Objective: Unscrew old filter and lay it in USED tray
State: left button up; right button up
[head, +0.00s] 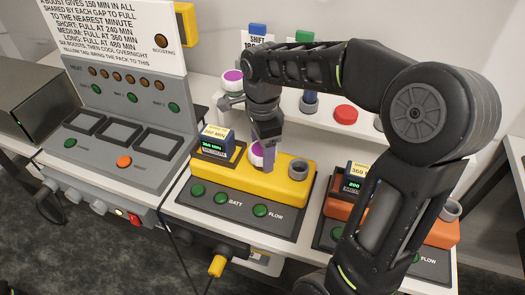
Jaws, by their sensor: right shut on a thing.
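A filter (256,151) with a purple top stands at the upper middle of the yellow unit (240,180). My right gripper (265,156) points down at it and is shut on it; its fingers and wrist hide part of the filter. I cannot tell whether the filter is still seated in its socket or lifted. My left gripper is not in view. I see no tray that I can read as USED.
An orange unit (432,233) stands at right, partly behind my right arm. A grey charger (130,125) is at left. On the shelf behind are another purple-topped item (232,79) and a red round item (345,114). A yellow plug (217,266) hangs below the front edge.

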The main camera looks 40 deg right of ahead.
jog(key=n+p, duration=0.1)
jog(key=n, duration=0.6)
jog(key=shift+r, duration=0.1)
jog(key=n, duration=0.5)
jog(key=shift+p, duration=0.35)
jog(key=n, duration=0.3)
jog(key=o, duration=1.6)
